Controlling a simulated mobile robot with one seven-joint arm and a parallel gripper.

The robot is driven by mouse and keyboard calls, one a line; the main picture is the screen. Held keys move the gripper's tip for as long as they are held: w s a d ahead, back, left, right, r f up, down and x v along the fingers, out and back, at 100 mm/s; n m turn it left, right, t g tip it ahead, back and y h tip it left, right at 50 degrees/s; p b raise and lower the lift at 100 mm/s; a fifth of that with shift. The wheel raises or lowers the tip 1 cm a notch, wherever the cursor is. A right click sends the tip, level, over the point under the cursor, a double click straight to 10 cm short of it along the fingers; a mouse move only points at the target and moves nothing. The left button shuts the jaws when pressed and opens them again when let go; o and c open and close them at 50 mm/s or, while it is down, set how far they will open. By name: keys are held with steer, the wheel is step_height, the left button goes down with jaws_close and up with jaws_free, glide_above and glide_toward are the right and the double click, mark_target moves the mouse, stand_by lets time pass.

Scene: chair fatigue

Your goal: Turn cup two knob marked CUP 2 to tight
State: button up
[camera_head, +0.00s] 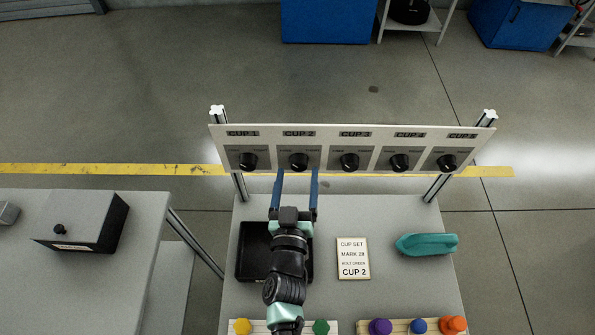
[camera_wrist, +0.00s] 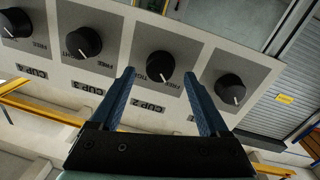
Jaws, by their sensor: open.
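The CUP 2 knob (camera_head: 298,161) is a round black knob on the white panel, second from the left in the head view. In the wrist view the panel appears upside down, and this knob (camera_wrist: 160,66) shows a short white pointer mark on its lower edge. In the wrist view the fingertips (camera_wrist: 159,74) stand to either side of the knob; contact cannot be told.
Neighbouring knobs CUP 1 (camera_head: 248,161) and CUP 3 (camera_head: 349,161) sit close on either side. A black tray (camera_head: 245,265), a card reading CUP 2 (camera_head: 352,258) and a teal object (camera_head: 427,244) are on the table below. Coloured knobs line the front.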

steer(key=shift+w+d, duration=0.1)
steer(key=shift+w, duration=0.75)
jaws_close()
